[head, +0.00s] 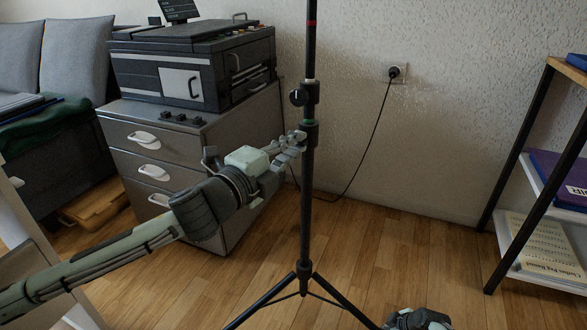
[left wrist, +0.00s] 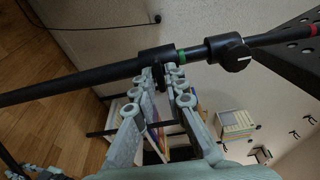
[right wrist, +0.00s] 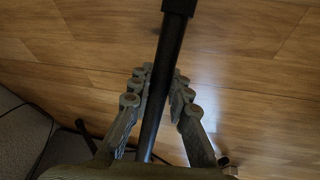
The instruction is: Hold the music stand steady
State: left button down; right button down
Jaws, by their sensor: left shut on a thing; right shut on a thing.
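The music stand (head: 307,205) is a thin black pole on spread tripod legs, with a green ring and a knob at its collar. It stands upright; its top is outside the head view. My left gripper (head: 298,138) is shut on the stand at the collar, and the fingertips meet it in the left wrist view (left wrist: 160,72). My right gripper, partly seen at the bottom of the head view (head: 418,319), is low near the legs. In the right wrist view its fingers (right wrist: 161,76) close around a black tube (right wrist: 168,55) of the stand.
A grey drawer cabinet (head: 228,140) with a black machine (head: 200,70) stands behind my left arm. A shelf (head: 530,160) stands at the right. A cord hangs from a wall socket (head: 396,73). The wooden floor (head: 410,260) right of the stand is clear.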

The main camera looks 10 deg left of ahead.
jog(key=shift+d, duration=0.1)
pick_arm(q)
jog(key=c, duration=1.7)
grip_release()
jog(key=shift+s, duration=0.1)
jog(key=v, duration=1.2)
jog(key=shift+d, duration=0.1)
pick_arm(e)
jog(key=c, duration=1.4)
grip_release()
pick_arm(q)
jog(key=shift+r, duration=0.1)
pick_arm(e)
jog(key=shift+o, duration=0.2)
jog(key=shift+r, duration=0.1)
